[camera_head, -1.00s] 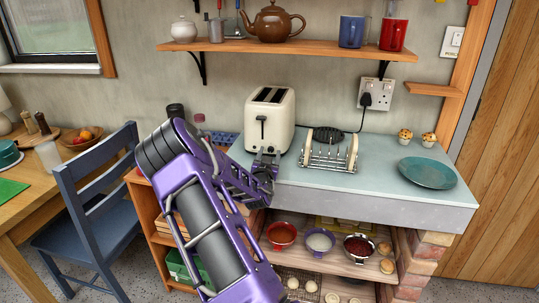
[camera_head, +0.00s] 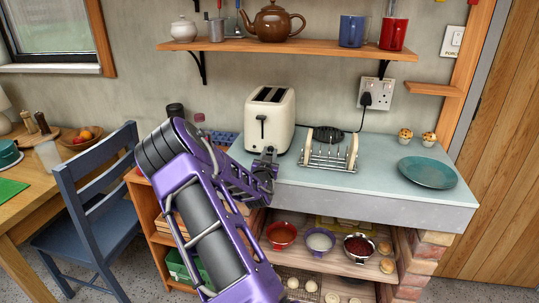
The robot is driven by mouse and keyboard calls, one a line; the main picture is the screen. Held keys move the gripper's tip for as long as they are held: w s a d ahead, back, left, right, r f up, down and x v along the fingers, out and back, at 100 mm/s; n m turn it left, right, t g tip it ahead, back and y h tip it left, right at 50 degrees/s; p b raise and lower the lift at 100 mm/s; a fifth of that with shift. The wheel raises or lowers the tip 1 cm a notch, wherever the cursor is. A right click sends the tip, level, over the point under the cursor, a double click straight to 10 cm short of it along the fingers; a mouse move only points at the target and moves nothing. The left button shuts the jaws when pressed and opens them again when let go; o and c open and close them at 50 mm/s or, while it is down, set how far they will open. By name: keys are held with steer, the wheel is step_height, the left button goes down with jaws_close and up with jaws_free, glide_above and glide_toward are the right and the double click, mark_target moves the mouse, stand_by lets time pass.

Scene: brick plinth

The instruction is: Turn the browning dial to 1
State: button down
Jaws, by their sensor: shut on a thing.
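A cream toaster (camera_head: 270,118) with two slots on top stands upright on the pale blue-green counter, a dark lever on its front face. My purple arm reaches up from below. My gripper (camera_head: 267,154) is at the lower front of the toaster, shut on the browning dial. The dial itself is hidden behind the gripper, and its setting and numbers cannot be read.
A metal toast rack (camera_head: 330,150) stands close to the toaster's right. A teal plate (camera_head: 427,172) and two muffins (camera_head: 428,138) are farther right on the counter (camera_head: 385,180). A wooden shelf (camera_head: 290,47) with a teapot and mugs runs above. A blue chair (camera_head: 90,210) is at left.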

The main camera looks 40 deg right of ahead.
steer(key=n+b, duration=0.2)
steer(key=n, duration=0.1)
steer(key=shift+f+n+b, duration=0.1)
steer(key=shift+n+b, duration=0.2)
steer(key=shift+n, duration=0.1)
steer(key=shift+n+g+b, duration=0.4)
steer(key=shift+n+b, duration=0.3)
steer(key=shift+n, duration=1)
steer(key=c, duration=0.7)
jaws_free()
steer(key=shift+o, duration=0.2)
steer(key=p+v, duration=0.1)
steer(key=v, duration=1.6)
steer(key=shift+s+r, duration=0.25)
steer(key=shift+r, duration=0.05)
